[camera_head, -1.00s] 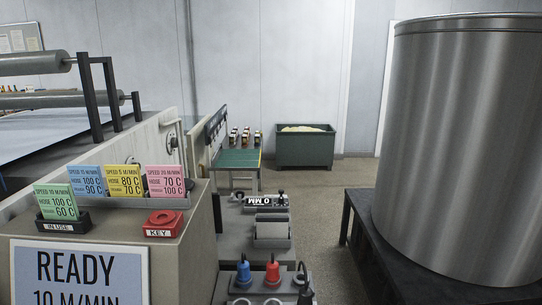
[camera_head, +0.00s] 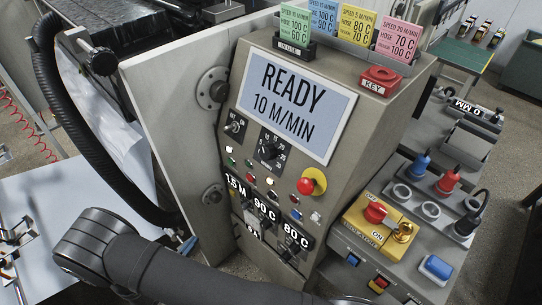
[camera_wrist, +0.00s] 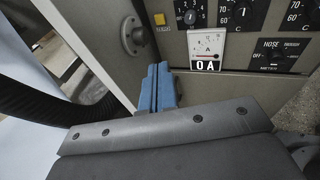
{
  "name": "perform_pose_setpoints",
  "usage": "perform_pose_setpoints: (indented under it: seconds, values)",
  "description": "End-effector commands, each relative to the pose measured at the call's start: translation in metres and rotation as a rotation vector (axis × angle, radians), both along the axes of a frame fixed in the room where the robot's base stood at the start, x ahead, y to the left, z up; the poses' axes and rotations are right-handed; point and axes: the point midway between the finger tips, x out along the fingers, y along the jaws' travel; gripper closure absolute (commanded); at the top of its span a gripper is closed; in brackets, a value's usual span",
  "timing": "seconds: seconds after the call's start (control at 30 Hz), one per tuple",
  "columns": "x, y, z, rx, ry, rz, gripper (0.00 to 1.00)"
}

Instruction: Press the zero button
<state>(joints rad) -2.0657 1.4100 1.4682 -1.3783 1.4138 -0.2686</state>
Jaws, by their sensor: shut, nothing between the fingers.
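The label is too small to read surely. My gripper (camera_wrist: 159,70) has blue fingers, shut together and empty. Its tips are below the button in the picture and apart from it. In the head view my gripper (camera_head: 187,243) is at the left of the control cabinet (camera_head: 195,145), near its lower front.
An ammeter (camera_wrist: 207,45) marked 0 A and several dials are right of the button. A metal side plate (camera_wrist: 95,40) and black hose (camera_wrist: 40,112) are on the left. In the head view, a yellow lockout box (camera_head: 378,222) stands right of the cabinet.

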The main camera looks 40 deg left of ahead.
Motion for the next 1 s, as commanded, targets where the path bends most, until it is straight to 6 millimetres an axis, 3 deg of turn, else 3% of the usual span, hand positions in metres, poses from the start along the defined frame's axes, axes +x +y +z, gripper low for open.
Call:
perform_pose_setpoints:
  seconds: [0.17, 0.4, 0.6, 1.0]
  values:
    - [0.021, 0.015, -0.008, -0.092, 0.069, -0.019, 1.00]
    - [0.072, 0.053, -0.029, -0.318, 0.263, 0.011, 1.00]
    - [0.101, 0.077, -0.037, -0.427, 0.378, 0.083, 1.00]
    - [0.110, 0.086, -0.038, -0.462, 0.415, 0.122, 1.00]
